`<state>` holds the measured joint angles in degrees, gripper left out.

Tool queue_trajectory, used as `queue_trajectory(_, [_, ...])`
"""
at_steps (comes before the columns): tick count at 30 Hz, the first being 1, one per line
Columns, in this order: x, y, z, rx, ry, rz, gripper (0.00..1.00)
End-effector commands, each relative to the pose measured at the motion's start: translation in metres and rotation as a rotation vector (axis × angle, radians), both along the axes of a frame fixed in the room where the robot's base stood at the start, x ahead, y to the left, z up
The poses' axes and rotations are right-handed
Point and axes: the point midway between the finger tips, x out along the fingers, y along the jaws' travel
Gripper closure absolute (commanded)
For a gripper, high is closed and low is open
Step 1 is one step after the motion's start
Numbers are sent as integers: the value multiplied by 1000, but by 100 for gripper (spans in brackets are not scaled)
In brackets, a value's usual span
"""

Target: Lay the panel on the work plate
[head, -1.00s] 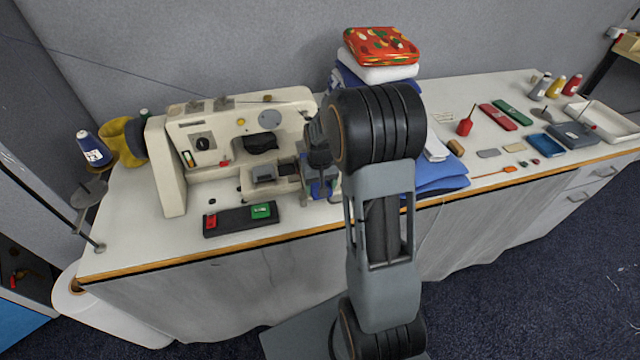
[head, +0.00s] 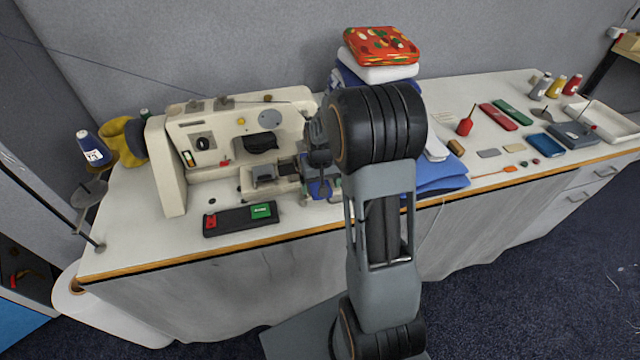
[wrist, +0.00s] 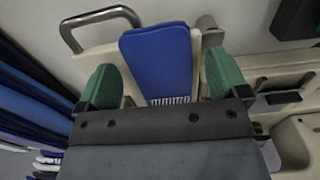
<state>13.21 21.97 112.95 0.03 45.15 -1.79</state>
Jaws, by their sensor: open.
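The blue panel (wrist: 157,62) lies flat on a cream work plate (wrist: 98,55) in the wrist view, with a row of white stitches or teeth at its near edge. My gripper (wrist: 162,76) has its two green fingers spread, one on each side of the panel, with gaps between. In the head view, the panel (head: 321,189) shows as a small blue patch at the right end of the sewing machine (head: 235,125). My gripper (head: 319,158) is just above it there, partly hidden by my arm.
A metal bar handle (wrist: 72,36) rises left of the plate. A black switch box (head: 240,219) lies at the table's front. Folded blue cloths (head: 440,178) are stacked just right of my arm. Tools and spools lie farther right.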

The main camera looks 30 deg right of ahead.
Motion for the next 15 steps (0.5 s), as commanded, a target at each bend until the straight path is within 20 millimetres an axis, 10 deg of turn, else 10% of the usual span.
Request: queue_trajectory(15, [1,0,91,-1,-6,0,7])
